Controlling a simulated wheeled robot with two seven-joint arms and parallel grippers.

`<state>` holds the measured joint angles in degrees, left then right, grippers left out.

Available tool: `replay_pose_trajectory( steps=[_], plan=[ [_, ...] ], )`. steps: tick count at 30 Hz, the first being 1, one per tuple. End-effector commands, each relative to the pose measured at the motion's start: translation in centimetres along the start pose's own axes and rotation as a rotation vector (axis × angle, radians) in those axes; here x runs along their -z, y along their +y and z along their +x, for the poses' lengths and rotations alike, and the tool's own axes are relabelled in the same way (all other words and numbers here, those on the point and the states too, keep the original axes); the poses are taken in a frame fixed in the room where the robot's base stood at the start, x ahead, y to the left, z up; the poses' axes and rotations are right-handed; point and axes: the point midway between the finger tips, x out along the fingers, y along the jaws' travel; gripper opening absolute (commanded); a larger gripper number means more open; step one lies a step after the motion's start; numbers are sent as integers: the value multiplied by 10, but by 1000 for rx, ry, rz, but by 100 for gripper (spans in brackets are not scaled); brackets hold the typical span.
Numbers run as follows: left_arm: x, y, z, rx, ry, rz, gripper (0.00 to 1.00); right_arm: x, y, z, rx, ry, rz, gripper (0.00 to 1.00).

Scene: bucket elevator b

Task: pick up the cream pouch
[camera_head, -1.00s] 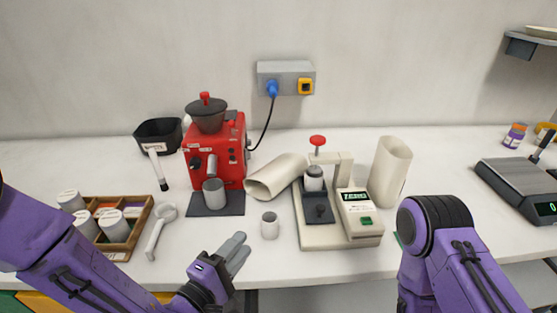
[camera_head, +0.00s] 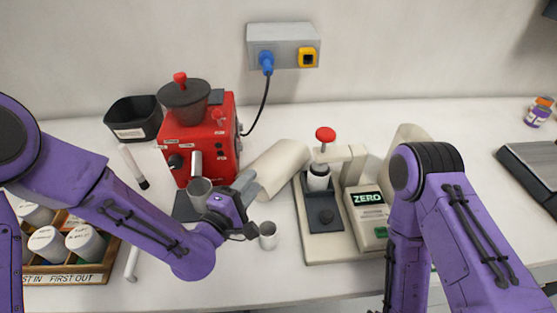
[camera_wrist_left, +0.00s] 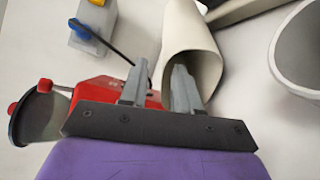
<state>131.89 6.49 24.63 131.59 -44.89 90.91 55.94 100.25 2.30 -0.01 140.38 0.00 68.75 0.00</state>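A cream pouch (camera_head: 280,165) lies on its side on the counter, between the red grinder and the press; in the left wrist view its open mouth (camera_wrist_left: 190,45) faces my fingers. A second cream pouch (camera_head: 408,134) stands upright at the right, mostly hidden behind my right arm. My left gripper (camera_head: 243,186) is open, its fingers pointing at the lying pouch's mouth. In the left wrist view the gripper (camera_wrist_left: 160,88) has its fingers apart, the right one overlapping the mouth; contact cannot be told. My right gripper is below the picture.
The red grinder (camera_head: 213,140) stands left of the lying pouch, with a grey cup (camera_head: 199,190) before it. A small cup (camera_head: 268,236) is near my left gripper. The press with a ZERO display (camera_head: 368,198) is at right. A wooden tray (camera_head: 75,278) holds cups.

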Motion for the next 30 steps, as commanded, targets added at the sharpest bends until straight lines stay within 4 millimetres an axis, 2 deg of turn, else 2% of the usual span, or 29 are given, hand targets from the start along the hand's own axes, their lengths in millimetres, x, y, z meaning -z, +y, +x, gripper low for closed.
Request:
replay_pose_trajectory(
  steps=[4, 9, 15, 18, 27, 30],
  plan=[
    [-6, -3, 27, 3, -5, 2, 32, 7, 1, -16, 0, 0, 0, 98],
    [-5, -6, 47, 2, -4, 0, 32, 8, 2, -19, 0, 1, 0, 98],
    [-5, -7, 48, 1, -4, 0, 32, 8, 2, -18, 0, 0, 0, 98],
    [-5, -7, 47, 1, -4, 0, 0, 8, 2, -18, 0, 0, 0, 98],
    [-5, -6, 47, 1, -4, 0, 0, 8, 2, -18, 0, 0, 0, 98],
    [-6, -1, 46, 1, -6, 0, 0, 9, 2, -22, 0, 0, 0, 98]
  ],
)
